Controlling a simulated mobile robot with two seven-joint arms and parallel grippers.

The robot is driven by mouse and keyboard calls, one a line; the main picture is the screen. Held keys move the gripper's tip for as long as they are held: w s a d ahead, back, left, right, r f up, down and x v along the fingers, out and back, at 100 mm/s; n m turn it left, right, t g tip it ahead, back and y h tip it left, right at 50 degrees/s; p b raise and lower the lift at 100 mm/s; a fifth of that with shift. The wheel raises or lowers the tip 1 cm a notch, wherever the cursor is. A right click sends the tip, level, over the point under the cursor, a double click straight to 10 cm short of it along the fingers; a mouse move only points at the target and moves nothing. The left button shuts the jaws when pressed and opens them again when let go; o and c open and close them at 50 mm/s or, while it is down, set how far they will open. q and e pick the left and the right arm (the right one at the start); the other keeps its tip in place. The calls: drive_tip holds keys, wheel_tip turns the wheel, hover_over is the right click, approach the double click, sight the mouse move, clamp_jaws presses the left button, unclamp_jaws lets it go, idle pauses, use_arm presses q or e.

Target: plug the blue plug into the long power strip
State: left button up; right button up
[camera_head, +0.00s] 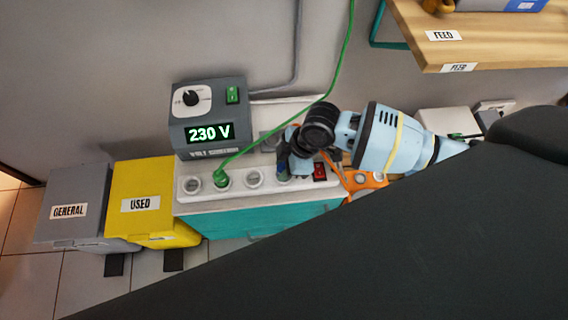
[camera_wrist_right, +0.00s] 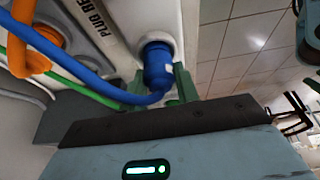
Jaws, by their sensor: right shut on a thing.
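The long white power strip (camera_head: 238,187) lies on a teal-fronted cabinet, with a row of round sockets and a red switch (camera_head: 320,171) near its right end. A green plug (camera_head: 221,179) sits in one socket. My right gripper (camera_head: 289,162) points down over the socket just left of the switch. In the right wrist view, its green fingers (camera_wrist_right: 158,88) are shut on the blue plug (camera_wrist_right: 157,66), whose front end meets a round socket in the white strip (camera_wrist_right: 170,15). I cannot tell how deep it sits. My left gripper is not in view.
A 230 V control box (camera_head: 207,118) stands behind the strip. Yellow (camera_head: 150,190) and grey (camera_head: 75,200) bins stand at left. An orange plug (camera_wrist_right: 30,40) and a green cable are near. A wooden shelf (camera_head: 480,35) is upper right. A dark shape covers the lower right.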

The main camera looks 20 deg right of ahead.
drive_tip(key=shift+f, duration=0.1)
drive_tip(key=o, duration=1.1)
drive_tip(key=p+v, duration=0.2)
drive_tip(key=v, duration=0.6)
drive_tip(key=shift+a, duration=0.1)
